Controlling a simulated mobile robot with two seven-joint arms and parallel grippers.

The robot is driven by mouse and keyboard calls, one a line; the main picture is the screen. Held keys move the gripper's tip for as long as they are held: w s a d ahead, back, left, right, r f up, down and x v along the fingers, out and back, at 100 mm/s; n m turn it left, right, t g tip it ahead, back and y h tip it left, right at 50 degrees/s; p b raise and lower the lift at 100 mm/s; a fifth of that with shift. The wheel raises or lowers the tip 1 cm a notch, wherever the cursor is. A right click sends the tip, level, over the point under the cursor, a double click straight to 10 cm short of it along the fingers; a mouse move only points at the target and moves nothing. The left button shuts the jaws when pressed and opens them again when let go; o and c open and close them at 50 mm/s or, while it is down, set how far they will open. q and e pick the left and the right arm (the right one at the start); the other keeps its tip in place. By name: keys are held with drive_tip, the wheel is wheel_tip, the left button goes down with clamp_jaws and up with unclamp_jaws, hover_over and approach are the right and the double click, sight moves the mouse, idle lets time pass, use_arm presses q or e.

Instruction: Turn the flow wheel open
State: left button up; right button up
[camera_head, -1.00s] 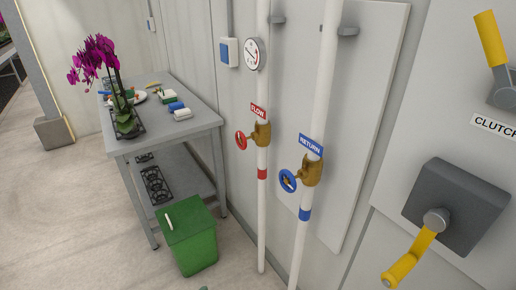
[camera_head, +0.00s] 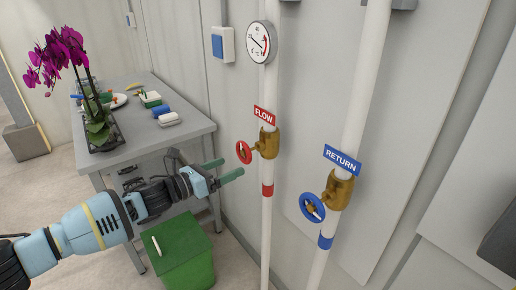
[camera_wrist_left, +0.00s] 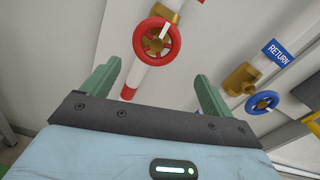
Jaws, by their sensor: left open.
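The red flow wheel (camera_head: 243,152) sits on a brass valve (camera_head: 267,143) on the left white pipe, under a red FLOW label (camera_head: 264,115). My left gripper (camera_head: 224,170) is open and empty, a little left of and below the red wheel in the head view, apart from it. In the left wrist view the red wheel (camera_wrist_left: 157,41) shows ahead, between and beyond the green fingers (camera_wrist_left: 153,88). A white mark shows on the wheel there. My right gripper is not in view.
A blue RETURN wheel (camera_head: 312,207) is on the pipe to the right. A gauge (camera_head: 261,41) is above the flow valve. A grey table (camera_head: 187,131) with an orchid (camera_head: 91,114) stands at the left, and a green bin (camera_head: 180,257) is below my arm.

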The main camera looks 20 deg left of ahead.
sight(241, 152)
use_arm(q)
drive_tip(key=shift+w+a+r+m, duration=0.25)
drive_tip(key=shift+w+r+m, duration=0.1)
drive_tip(key=shift+w+r, duration=0.1)
drive_tip(key=shift+w+a+r+m, duration=0.2)
drive_tip(key=shift+w+r+m, duration=0.15)
drive_tip(key=shift+w+r, duration=0.1)
drive_tip(key=shift+d, duration=0.2)
drive_tip(key=x, duration=0.7)
drive_tip(key=shift+w+d, duration=0.15)
drive_tip(key=shift+d, duration=0.05)
drive_tip(key=shift+c, duration=0.4)
drive_tip(key=c, duration=0.9)
drive_tip(key=shift+r+n, duration=0.1)
drive_tip(key=shift+n, duration=0.2)
